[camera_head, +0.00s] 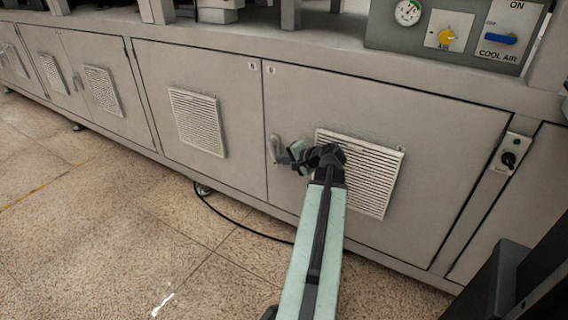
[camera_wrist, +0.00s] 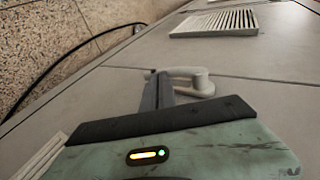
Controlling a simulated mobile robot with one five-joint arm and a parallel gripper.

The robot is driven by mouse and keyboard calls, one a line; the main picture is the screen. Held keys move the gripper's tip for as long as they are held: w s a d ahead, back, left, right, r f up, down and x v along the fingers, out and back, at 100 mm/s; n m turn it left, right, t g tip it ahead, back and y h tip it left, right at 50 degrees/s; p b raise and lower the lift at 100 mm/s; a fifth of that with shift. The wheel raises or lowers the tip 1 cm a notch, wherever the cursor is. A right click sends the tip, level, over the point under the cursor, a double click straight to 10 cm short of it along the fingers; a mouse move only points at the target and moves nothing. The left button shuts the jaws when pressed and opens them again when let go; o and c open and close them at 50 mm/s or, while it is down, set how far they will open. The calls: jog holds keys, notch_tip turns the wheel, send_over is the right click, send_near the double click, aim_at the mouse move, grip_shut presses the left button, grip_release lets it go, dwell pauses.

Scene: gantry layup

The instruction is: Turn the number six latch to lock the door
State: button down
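The latch (camera_head: 275,148) is a small grey handle on the left edge of a grey cabinet door (camera_head: 440,150). In the head view it hangs roughly upright. In the wrist view the latch (camera_wrist: 203,82) shows as a pale bent handle with a rounded end, just beyond my fingers. My gripper (camera_head: 287,157) is right beside the latch, on its right side in the head view. In the wrist view my gripper's dark fingers (camera_wrist: 157,90) overlap the handle's end. Whether they touch it, and how far they are open, I cannot tell.
Louvred vents sit on the doors, one (camera_head: 362,170) behind my arm and another (camera_head: 197,120) to the left. A black cable (camera_head: 235,222) lies on the speckled floor (camera_head: 110,230). A black knob (camera_head: 509,159) is at the right. A control panel (camera_head: 455,35) is above. The floor at left is clear.

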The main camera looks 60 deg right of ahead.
jog(key=shift+w+a+f+b, duration=0.15)
jog(key=shift+w+f+b, duration=0.4)
jog(key=shift+w+f, duration=0.3)
jog(key=shift+w, duration=0.1)
jog(key=shift+w+a, duration=0.1)
